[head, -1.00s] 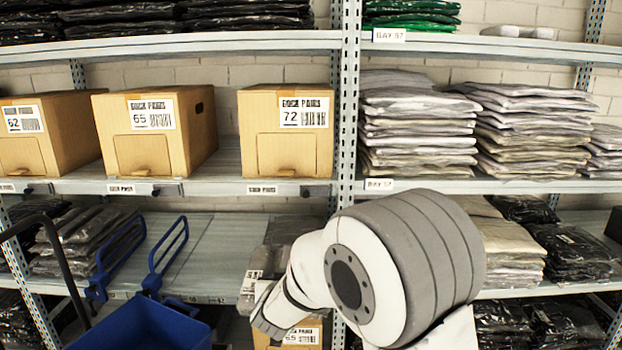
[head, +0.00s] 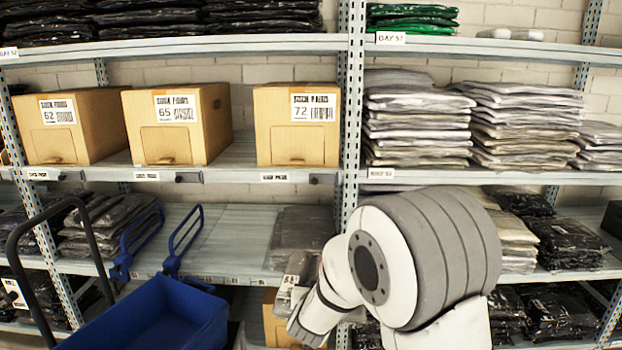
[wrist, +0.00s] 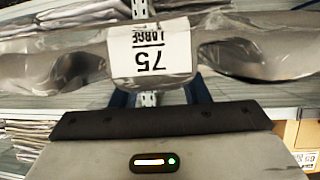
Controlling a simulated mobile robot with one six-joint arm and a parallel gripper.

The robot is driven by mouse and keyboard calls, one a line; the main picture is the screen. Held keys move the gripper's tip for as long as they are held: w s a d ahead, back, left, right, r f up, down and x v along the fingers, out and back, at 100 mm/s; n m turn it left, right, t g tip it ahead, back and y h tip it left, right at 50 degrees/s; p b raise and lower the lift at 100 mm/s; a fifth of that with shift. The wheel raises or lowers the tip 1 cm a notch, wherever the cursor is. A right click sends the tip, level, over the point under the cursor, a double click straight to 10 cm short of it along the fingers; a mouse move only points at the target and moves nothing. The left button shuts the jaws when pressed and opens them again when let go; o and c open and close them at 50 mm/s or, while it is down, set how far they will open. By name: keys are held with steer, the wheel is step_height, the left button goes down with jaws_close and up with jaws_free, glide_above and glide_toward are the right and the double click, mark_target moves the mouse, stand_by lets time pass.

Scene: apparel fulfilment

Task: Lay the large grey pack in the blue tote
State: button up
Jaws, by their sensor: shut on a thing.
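The large grey pack (wrist: 60,68) lies across the top of the wrist view, glossy and wrapped, with a white label reading 75 LARGE. My gripper (wrist: 155,118) is shut on its near edge, and the pack sticks out on both sides. In the head view my gripper (head: 310,325) is low, right of the tote, partly hidden by my own arm. A grey piece with a white label (head: 292,282) shows beside it; I cannot tell whether this is the held pack. The blue tote (head: 160,318) is at the lower left, cut off by the bottom edge, its visible inside bare.
A black handle (head: 12,262) and blue upright frames (head: 182,240) stand around the tote. Behind is a shelf rack with cardboard boxes (head: 168,142), stacked packs (head: 415,125) and a grey pack stack (head: 300,236). The shelf board (head: 232,240) left of that stack is bare.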

steer(key=s+d+f+m+h, duration=0.1)
steer(key=d+f, duration=0.1)
steer(key=d, duration=0.4)
steer(key=s+d+f+m+h, duration=0.1)
steer(key=s+d+f, duration=0.1)
steer(key=d, duration=0.4)
step_height(320, 180, up, 7)
steer(key=w+n+y+p, duration=0.2)
steer(key=n+y+p, duration=0.1)
steer(key=p, duration=1.5)
steer(key=shift+w+y+p, duration=0.3)
steer(key=shift+w+p, duration=0.05)
steer(key=shift+w, duration=0.05)
steer(key=v, duration=0.5)
steer(key=shift+s+a+r, duration=0.1)
steer(key=shift+d, duration=0.3)
